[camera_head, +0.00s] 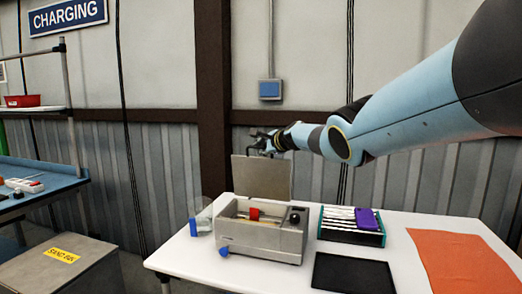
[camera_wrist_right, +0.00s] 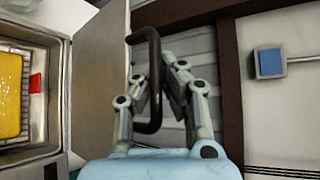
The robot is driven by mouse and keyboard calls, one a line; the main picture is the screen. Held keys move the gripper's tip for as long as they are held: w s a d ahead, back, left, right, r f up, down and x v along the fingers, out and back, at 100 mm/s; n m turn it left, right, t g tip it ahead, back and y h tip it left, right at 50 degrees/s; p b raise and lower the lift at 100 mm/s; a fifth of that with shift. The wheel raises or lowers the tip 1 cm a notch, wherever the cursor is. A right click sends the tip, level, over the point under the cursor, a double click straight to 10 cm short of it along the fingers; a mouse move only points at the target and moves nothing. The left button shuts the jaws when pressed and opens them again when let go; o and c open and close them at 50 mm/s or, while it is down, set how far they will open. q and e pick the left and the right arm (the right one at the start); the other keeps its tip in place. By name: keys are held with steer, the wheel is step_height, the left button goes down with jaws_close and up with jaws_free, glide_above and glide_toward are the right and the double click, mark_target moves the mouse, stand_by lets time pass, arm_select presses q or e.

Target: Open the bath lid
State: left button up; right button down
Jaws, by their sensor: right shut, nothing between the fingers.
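The bath (camera_head: 262,240) is a grey box on the white table. Its flat lid (camera_head: 262,178) stands raised, about upright, at the back of the box. In the right wrist view the lid (camera_wrist_right: 95,75) is seen nearly edge-on, with a dark bar handle (camera_wrist_right: 153,80) on its outer side. My right gripper (camera_head: 265,140) is at the lid's top edge, on its far side. In the wrist view the right gripper (camera_wrist_right: 162,72) is beside the handle, with its fingers shut and empty; touching cannot be told. My left gripper is not in view.
Inside the bath are a red piece (camera_head: 254,214) and a yellow block (camera_wrist_right: 10,95). A rack (camera_head: 350,232) with a purple item (camera_head: 367,218), a black mat (camera_head: 353,272) and an orange cloth (camera_head: 465,262) lie to the right. A clear blue-based container (camera_head: 200,222) stands left.

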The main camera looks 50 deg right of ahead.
steer(key=c, duration=1.4)
jaws_free()
steer(key=shift+a+r, duration=0.1)
steer(key=shift+r, duration=0.3)
steer(key=shift+c, duration=0.2)
steer(key=shift+o, duration=0.2)
steer(key=shift+f, duration=0.2)
steer(key=shift+s, duration=0.1)
steer(key=shift+s+a, duration=0.15)
steer(key=shift+s, duration=0.4)
steer(key=s+a, duration=0.4)
steer(key=s, duration=0.7)
steer(key=shift+r, duration=0.25)
steer(key=shift+s, duration=0.1)
